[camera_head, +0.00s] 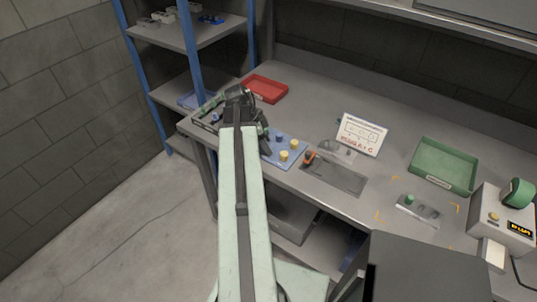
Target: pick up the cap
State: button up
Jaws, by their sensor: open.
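Several small caps are in view, and I cannot tell which one the task means. An orange-topped piece (310,157) stands at the end of a grey plate (335,175). A green cap (409,200) stands on a small metal plate (418,211) at the right. My gripper (264,138) is open, at the left edge of the blue mat. My arm hides part of the mat, and the fingertips are hard to make out.
A red tray (265,88) lies at the back left, a green tray (443,168) at the right. A white sign (362,134) stands behind the grey plate. A box with a display (503,220) is at far right. A blue-post shelf (190,60) stands left.

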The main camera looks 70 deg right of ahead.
jog(key=shift+x, duration=0.75)
jog(key=shift+w+r, duration=0.1)
jog(key=shift+r, duration=0.05)
grip_shut()
notch_tip(320, 180, up, 10)
jog(key=p, duration=1)
